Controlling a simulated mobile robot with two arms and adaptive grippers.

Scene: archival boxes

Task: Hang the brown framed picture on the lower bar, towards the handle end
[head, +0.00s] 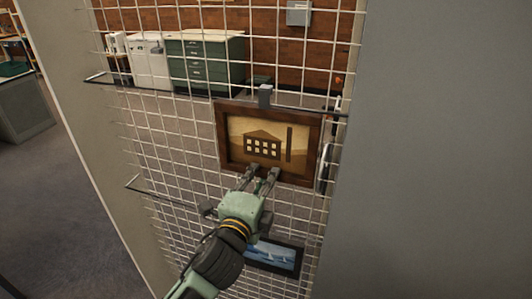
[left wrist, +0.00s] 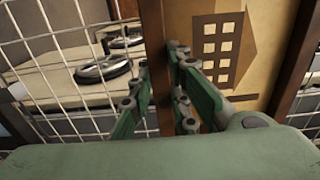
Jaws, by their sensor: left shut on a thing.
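The brown framed picture (head: 222,142) shows a dark building on a tan ground. It is upright in front of the wire mesh panel, with a grey hook (head: 265,95) at its top edge. The hook overlaps the upper bar (head: 180,92); I cannot tell whether it rests on it. My left gripper (head: 263,175) is shut on the picture's lower frame edge. In the left wrist view, the fingers (left wrist: 162,85) lie either side of the brown frame edge (left wrist: 154,35). The lower bar (head: 155,192) runs below the picture, partly hidden behind my gripper. A dark handle (head: 325,170) is at the panel's right edge.
A smaller dark-framed blue picture (head: 275,256) hangs below my gripper. Grey walls (head: 430,150) stand close on the right and at the left of the panel. Green drawers (head: 205,60) and a white cabinet (head: 152,62) show through the mesh. The mesh left of the brown picture is free.

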